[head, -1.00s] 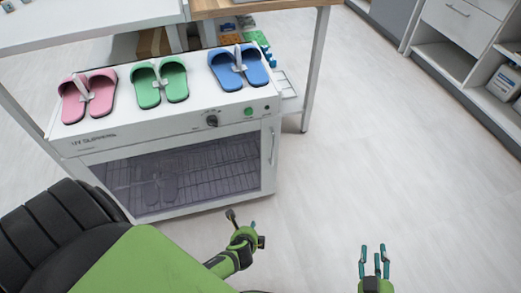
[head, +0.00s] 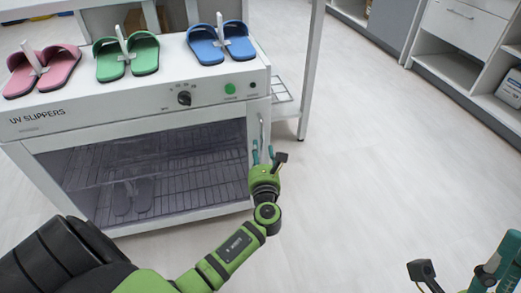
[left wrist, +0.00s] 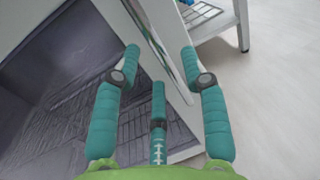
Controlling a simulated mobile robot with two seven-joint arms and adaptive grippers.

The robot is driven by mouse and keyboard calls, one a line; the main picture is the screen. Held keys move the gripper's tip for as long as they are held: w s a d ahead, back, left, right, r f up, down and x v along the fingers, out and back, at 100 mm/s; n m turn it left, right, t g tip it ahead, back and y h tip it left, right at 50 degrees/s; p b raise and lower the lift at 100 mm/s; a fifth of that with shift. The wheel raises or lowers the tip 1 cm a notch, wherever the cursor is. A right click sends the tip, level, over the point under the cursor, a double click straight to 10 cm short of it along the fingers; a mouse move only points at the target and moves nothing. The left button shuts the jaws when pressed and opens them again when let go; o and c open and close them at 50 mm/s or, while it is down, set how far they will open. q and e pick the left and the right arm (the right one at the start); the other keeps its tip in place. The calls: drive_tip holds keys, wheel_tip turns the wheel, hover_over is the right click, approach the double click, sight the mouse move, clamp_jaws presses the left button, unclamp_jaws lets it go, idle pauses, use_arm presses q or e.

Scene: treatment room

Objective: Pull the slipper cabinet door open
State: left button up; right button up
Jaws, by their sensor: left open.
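The slipper cabinet (head: 120,110) stands at the left in the head view, with its dark see-through door (head: 150,170) shut. An upright bar handle (head: 261,132) is on the door's right edge. My left gripper (head: 263,153) is at the handle's lower part, open. In the left wrist view, the open left gripper (left wrist: 160,68) has the handle (left wrist: 158,45) between its teal fingers in the picture; I see no clear contact. My right gripper (head: 507,258) is at the lower right corner, partly cut off, so its opening is unclear.
Pink (head: 42,70), green (head: 126,57) and blue (head: 221,43) slippers rest on the cabinet top. A table leg (head: 312,70) and a wire rack (head: 281,90) stand close right of the cabinet. The floor (head: 385,170) to the right is clear.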

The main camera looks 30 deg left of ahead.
sight(261, 147)
use_arm(q)
drive_tip(key=shift+b+x, duration=0.4)
drive_tip(key=shift+x, duration=1.3)
clamp_jaws()
drive_tip(key=shift+d, duration=0.1)
